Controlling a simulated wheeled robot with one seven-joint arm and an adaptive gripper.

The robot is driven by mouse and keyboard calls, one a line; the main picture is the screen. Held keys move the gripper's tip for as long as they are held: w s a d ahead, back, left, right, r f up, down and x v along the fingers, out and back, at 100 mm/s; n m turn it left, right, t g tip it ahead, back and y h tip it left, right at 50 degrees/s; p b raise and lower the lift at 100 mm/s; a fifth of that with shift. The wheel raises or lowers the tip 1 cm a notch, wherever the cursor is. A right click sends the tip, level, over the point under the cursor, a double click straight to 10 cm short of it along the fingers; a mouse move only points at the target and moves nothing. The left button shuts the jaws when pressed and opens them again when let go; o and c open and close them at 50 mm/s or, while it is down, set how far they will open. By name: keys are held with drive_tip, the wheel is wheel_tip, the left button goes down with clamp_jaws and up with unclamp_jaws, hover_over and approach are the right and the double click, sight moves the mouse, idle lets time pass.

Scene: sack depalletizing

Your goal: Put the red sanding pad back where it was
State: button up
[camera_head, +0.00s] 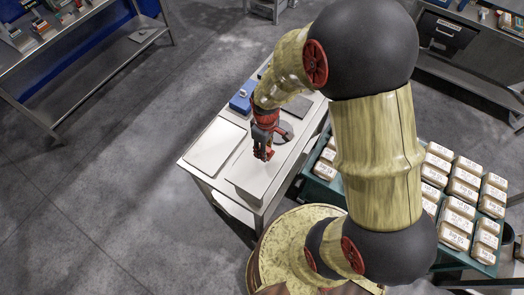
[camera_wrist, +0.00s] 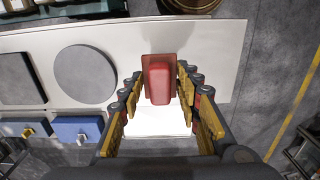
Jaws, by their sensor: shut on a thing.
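The red sanding pad (camera_wrist: 158,82) is a small red block on a wider flat base, seen between my fingers in the wrist view. My gripper (camera_wrist: 158,88) is shut on it, with yellow-lined fingers on both sides. In the head view my gripper (camera_head: 264,152) is low over the front part of a pale table (camera_head: 232,181), and a bit of red shows at its fingertips. I cannot tell whether the pad touches the tabletop.
A dark round disc (camera_wrist: 85,74), a dark square plate (camera_wrist: 20,79) and a blue block (camera_wrist: 77,129) are on the table. A white square sheet (camera_head: 214,147) lies left of my gripper. A green pallet (camera_head: 323,188) with several sacks (camera_head: 466,180) stands at right.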

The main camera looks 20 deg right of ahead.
drive_tip(key=shift+w+a+f, duration=0.2)
drive_tip(key=shift+w+f, duration=0.55)
drive_tip(key=shift+f, duration=0.25)
drive_tip(key=shift+f+p, duration=0.45)
drive_tip(key=shift+f, duration=1.1)
drive_tip(key=shift+f, duration=0.15)
drive_tip(key=o, duration=1.1)
